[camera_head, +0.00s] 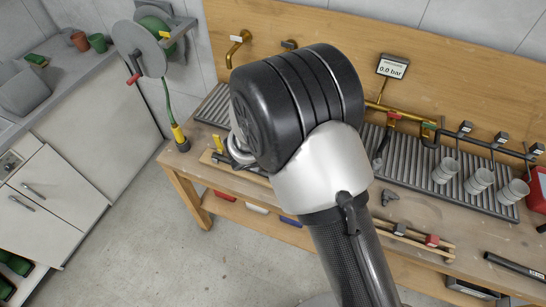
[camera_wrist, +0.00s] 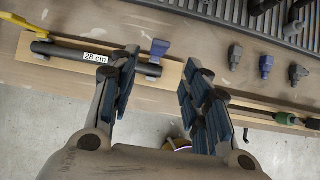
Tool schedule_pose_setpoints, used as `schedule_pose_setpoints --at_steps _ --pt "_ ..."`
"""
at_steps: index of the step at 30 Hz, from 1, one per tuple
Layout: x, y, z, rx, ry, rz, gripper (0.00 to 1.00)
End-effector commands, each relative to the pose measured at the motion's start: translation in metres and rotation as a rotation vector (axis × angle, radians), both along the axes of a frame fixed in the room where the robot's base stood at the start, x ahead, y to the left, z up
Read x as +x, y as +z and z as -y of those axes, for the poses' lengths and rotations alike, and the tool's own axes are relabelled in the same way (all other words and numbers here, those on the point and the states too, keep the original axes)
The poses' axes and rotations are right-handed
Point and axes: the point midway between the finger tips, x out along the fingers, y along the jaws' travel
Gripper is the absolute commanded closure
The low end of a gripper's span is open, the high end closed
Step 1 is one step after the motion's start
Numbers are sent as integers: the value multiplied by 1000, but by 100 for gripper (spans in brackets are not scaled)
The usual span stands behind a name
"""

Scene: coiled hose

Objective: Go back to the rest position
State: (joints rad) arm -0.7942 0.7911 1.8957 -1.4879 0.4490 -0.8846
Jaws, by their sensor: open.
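In the wrist view my gripper (camera_wrist: 157,90) is open, with its two dark padded fingers well apart. Nothing is held between them. A black tube labelled "28 cm" (camera_wrist: 70,52) lies on a wooden board behind the left finger, which hides part of it. A blue clamp (camera_wrist: 159,49) stands at the tube's right end. In the head view my large black wrist joint and silver arm link cover the middle of the bench, and my gripper is mostly hidden behind them.
The wooden workbench (camera_head: 395,205) carries a ribbed grey tray (camera_head: 405,167), several grey cups (camera_head: 445,170) and pipe fittings. A pressure display (camera_head: 392,67) hangs on the back panel. A hose reel (camera_head: 140,48) hangs at left. The concrete floor (camera_head: 150,245) in front is clear.

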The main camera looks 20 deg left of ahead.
Motion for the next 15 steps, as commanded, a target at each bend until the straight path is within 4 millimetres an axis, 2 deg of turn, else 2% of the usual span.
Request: schedule_pose_setpoints --at_steps 6,15 --pt "-10 14 -1 -1 1 0 57" --pt "-10 15 -1 -1 1 0 57"
